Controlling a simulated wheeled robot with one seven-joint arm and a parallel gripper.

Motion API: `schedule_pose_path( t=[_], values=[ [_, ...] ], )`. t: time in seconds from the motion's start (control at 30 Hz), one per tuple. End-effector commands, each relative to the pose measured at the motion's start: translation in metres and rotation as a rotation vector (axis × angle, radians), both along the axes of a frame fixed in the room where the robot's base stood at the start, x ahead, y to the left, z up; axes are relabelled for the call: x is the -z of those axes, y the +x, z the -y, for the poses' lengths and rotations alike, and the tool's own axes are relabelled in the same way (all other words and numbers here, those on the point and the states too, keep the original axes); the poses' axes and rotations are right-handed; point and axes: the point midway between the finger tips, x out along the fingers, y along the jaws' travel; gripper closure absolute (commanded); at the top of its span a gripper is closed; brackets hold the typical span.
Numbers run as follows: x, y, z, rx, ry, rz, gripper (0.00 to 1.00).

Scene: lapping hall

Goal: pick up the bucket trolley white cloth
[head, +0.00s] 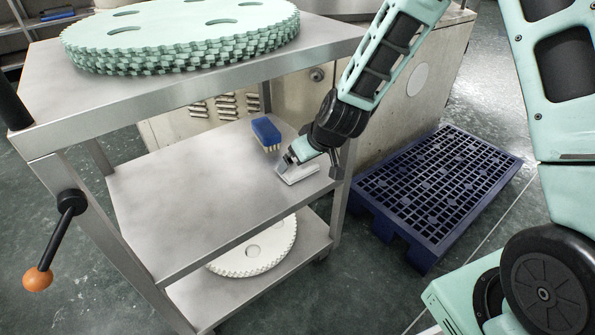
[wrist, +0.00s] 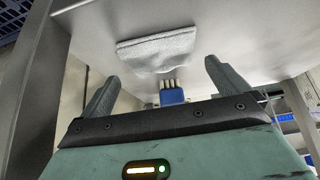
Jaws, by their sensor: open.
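The white cloth (head: 300,172) lies folded flat on the middle shelf (head: 190,200) of a steel trolley, near its right edge. It shows whole in the wrist view (wrist: 157,50), as a pale textured pad ahead of the fingers. My gripper (head: 284,163) is at the cloth in the head view and partly covers it. In the wrist view my gripper (wrist: 162,72) is open and empty, its fingers spread wider than the cloth. I cannot tell whether the fingers touch the shelf.
The trolley's top shelf (head: 60,95) overhangs with green toothed discs (head: 180,35). A white disc (head: 255,250) lies below. A blue pallet (head: 435,185) is at right.

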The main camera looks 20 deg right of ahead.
Motion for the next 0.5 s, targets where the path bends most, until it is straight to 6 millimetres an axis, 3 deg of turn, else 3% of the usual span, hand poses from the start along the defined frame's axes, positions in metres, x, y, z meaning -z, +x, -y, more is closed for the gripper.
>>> schedule_pose_path(
  t=[0.03,0.17,0.47,0.5],
  values=[
    [0.013,0.005,-0.002,0.001,0.002,-0.001,0.00],
    [0.024,0.013,-0.004,0.000,0.001,0.000,0.00],
    [0.026,0.016,-0.005,0.001,-0.001,0.000,0.00],
    [0.026,0.016,-0.005,0.000,0.000,0.000,0.06]
  ],
)
